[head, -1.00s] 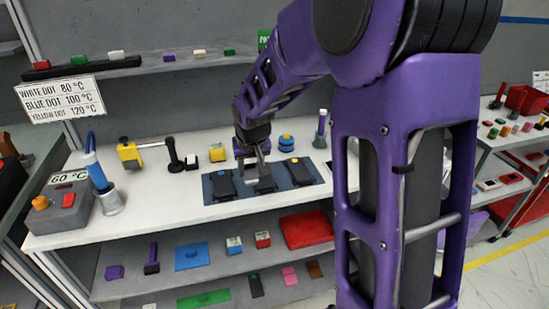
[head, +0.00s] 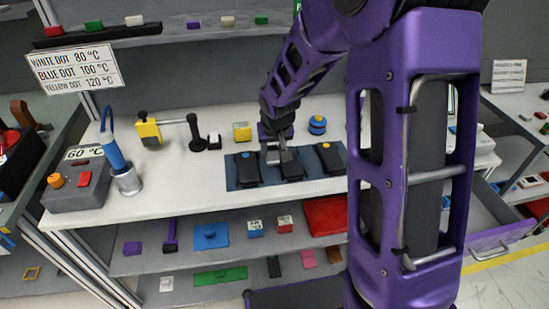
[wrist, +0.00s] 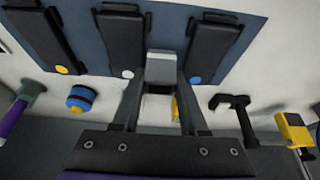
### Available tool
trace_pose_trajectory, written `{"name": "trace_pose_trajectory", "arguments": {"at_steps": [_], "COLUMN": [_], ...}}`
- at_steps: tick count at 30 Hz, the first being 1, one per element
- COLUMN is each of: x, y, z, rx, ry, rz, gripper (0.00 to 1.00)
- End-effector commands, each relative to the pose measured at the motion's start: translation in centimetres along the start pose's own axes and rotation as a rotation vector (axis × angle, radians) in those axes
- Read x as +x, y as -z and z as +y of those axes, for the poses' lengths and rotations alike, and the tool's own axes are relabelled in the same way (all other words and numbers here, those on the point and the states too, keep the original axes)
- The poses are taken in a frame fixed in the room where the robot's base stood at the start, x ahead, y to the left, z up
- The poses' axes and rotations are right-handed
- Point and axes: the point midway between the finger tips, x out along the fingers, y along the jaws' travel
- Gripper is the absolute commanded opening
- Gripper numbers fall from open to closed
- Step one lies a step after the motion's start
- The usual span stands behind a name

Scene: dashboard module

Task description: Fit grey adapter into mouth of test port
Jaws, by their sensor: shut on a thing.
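My gripper (head: 283,156) is above the middle of the blue mat (head: 232,183). In the wrist view, its fingers (wrist: 160,82) are shut on a small grey block, which looks like the grey adapter (wrist: 161,67). Three black devices lie on the mat: one with a blue dot (head: 248,172), one with a white dot (wrist: 122,45), one with a yellow dot (head: 332,160). The held block overlaps the gap between the white-dot and blue-dot devices in the wrist view; I cannot tell its height or any contact. I cannot tell which thing is the test port.
A blue-handled tool stands in a metal cup (head: 128,182) beside a grey 60 °C box (head: 78,187). A yellow clamp with a bar (head: 150,131), a yellow block (head: 242,132) and a blue ringed piece (head: 317,125) stand behind the mat. Bare bench (head: 190,185) lies left of the mat.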

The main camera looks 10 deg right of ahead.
Motion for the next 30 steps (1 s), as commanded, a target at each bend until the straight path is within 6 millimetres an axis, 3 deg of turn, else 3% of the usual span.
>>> {"name": "trace_pose_trajectory", "arguments": {"at_steps": [7,17,18,21,23,30], "x": [3.1,3.4,3.4,3.3,3.3,3.3], "y": [-1.3,-1.4,-1.4,-1.4,-1.4,-1.4], "z": [0.0,0.0,0.0,0.0,0.0,0.0], "rx": [-0.002,0.0,0.0,0.0,0.0,0.0], "ry": [0.0,0.0,0.0,0.0,0.0,0.0], "rz": [-0.002,0.0,0.0,0.0,0.0,0.0], "gripper": [0.0,0.0,0.45,0.63,0.73,0.73]}}
